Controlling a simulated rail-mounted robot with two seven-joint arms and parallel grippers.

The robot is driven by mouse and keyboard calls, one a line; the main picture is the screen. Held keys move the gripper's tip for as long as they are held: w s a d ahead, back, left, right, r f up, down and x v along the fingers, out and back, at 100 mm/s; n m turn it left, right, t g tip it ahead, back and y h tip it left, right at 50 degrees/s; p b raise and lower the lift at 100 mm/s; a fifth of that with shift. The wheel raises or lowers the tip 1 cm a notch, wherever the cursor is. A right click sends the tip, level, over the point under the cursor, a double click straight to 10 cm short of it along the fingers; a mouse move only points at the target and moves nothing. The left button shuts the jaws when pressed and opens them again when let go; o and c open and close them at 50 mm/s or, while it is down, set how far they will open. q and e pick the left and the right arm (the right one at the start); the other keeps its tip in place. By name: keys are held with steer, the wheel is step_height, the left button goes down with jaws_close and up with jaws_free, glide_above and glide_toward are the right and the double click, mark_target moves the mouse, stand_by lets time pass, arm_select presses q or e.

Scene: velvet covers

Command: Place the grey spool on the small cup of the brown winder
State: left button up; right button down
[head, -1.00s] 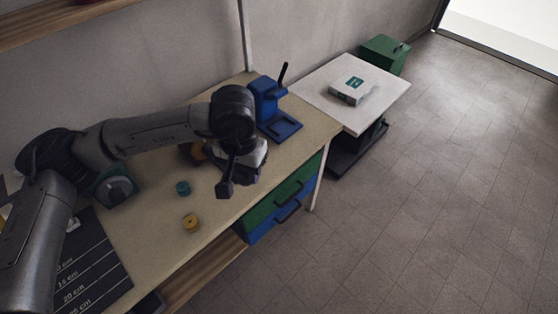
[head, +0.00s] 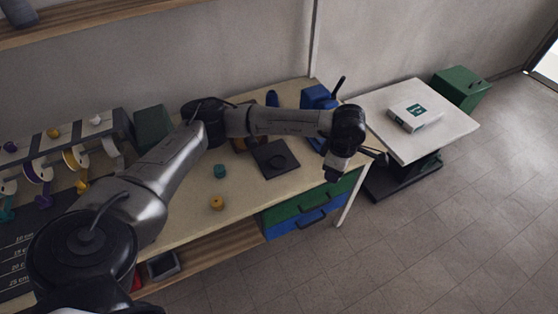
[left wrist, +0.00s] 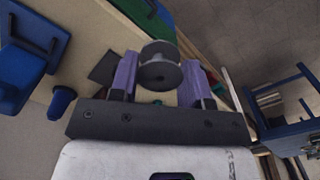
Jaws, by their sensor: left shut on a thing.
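The grey spool (left wrist: 159,68) sits between the two purple fingers of my left gripper (left wrist: 160,82), which is shut on it. In the head view my left gripper (head: 373,154) is held past the right end of the workbench, in front of the white side table, and the spool is hard to make out there. The brown winder (head: 242,144) stands on the bench, mostly hidden behind my left forearm; a dark plate with a round raised part (head: 275,159) lies beside it. The small cup cannot be told clearly. My right gripper is not in view.
A blue winder (head: 318,98) and a blue cone (head: 272,98) stand at the bench's back right. Teal (head: 219,171) and yellow (head: 217,203) small spools stand on the bench. A white box (head: 414,116) lies on the side table (head: 455,124). A rack of spools is at left.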

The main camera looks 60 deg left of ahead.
arm_select(q)
steer(key=s+a+f+n+p, duration=0.1)
steer(key=a+f+n, duration=0.3)
steer(key=a+n, duration=0.8)
steer(key=n, duration=0.5)
glide_above(279, 162)
step_height(279, 162, down, 8)
steer(key=shift+r+b, duration=0.1)
steer(key=shift+b, duration=0.25)
steer(key=shift+s+f, duration=0.1)
steer(key=shift+f, duration=2)
steer(key=shift+f+b, duration=0.1)
steer(key=shift+b, duration=0.25)
